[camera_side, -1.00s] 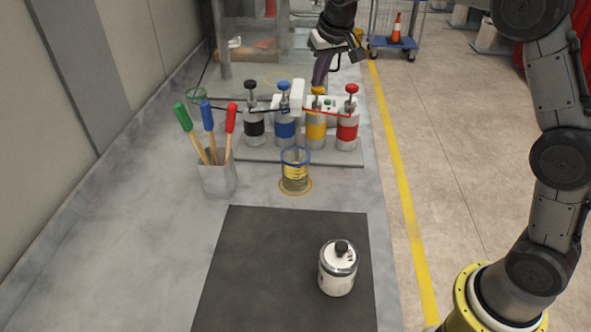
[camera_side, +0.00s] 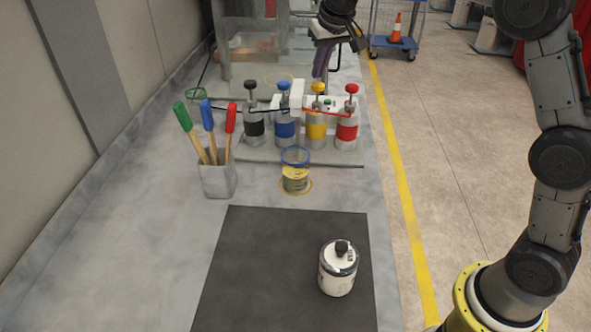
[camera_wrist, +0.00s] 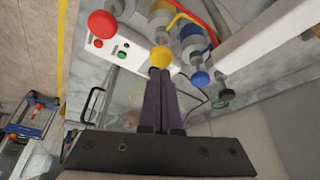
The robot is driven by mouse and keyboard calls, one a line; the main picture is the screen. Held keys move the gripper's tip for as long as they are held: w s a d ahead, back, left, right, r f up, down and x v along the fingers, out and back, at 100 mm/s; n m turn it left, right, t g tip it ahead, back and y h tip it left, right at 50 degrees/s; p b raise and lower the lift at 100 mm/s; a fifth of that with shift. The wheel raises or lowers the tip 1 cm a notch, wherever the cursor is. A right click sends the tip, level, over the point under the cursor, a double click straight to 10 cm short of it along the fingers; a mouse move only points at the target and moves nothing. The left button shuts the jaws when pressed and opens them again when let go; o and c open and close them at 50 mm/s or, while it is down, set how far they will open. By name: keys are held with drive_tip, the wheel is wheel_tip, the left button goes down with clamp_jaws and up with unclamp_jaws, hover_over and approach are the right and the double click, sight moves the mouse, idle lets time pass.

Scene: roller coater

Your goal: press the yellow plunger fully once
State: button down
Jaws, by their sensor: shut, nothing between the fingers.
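The yellow plunger (camera_side: 318,87) tops the yellow-banded bottle (camera_side: 316,128), third from left in the row, and stands raised. My gripper (camera_side: 319,77) is shut and empty, its dark purple fingers pointing down just above the plunger. In the wrist view the fingertips (camera_wrist: 160,71) overlap the lower edge of the round yellow knob (camera_wrist: 161,56); I cannot tell whether they touch it. A glass beaker (camera_side: 295,172) with a blue rim and some yellow in it stands in front of the row.
Red (camera_side: 351,89), blue (camera_side: 283,86) and black (camera_side: 250,84) plungers stand beside the yellow one. A white box (camera_side: 297,94) and tubes run close by. A brush cup (camera_side: 218,180) stands left; a white jar (camera_side: 338,270) sits on the dark mat (camera_side: 255,270).

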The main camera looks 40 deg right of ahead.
drive_tip(key=shift+r, duration=0.15)
drive_tip(key=shift+r, duration=2.85)
drive_tip(key=s+r+t, duration=0.1)
drive_tip(key=s+r, duration=0.5)
drive_tip(key=r, duration=0.1)
drive_tip(key=s+a+t, duration=0.1)
drive_tip(key=s, duration=1.4)
drive_tip(key=s+a+f+n+y, duration=0.1)
drive_tip(key=s+f+n, duration=0.2)
drive_tip(key=s+f, duration=1.3)
drive_tip(key=shift+s+a+f+g, duration=0.3)
drive_tip(key=shift+a+f+g, duration=0.05)
drive_tip(key=shift+g, duration=0.05)
